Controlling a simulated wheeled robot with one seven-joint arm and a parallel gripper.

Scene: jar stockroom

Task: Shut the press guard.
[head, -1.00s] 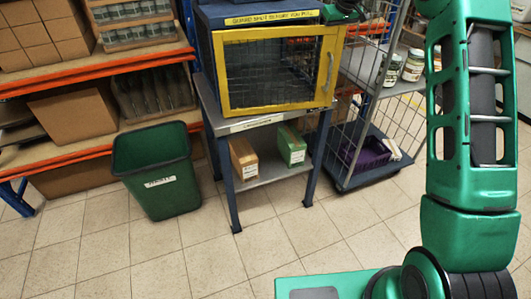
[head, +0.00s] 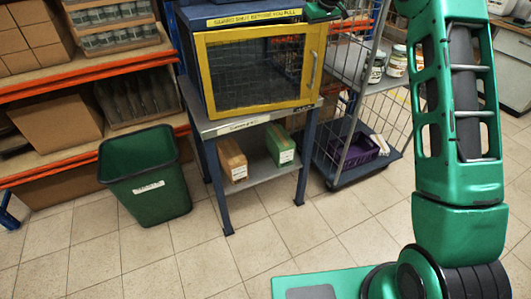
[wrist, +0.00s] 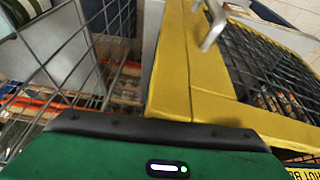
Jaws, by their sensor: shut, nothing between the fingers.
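The press guard (head: 204,75) is a yellow-framed mesh door on the front of a dark blue press box (head: 190,12). In the head view it covers the front and looks flat against it; I cannot tell whether a small gap remains. Its handle (head: 314,69) is on the right side and also shows in the wrist view (wrist: 213,27). My gripper (head: 323,10) is by the guard's upper right corner, shut and empty. In the wrist view its green body is close to the yellow frame (wrist: 187,75); its fingertips are hidden, so contact is unclear.
The press stands on a grey table (head: 212,128) with two boxes on its lower shelf. A green bin (head: 146,190) is to the left, before orange shelving (head: 90,157). A wire cage trolley (head: 352,120) stands close on the right. The tiled floor in front is clear.

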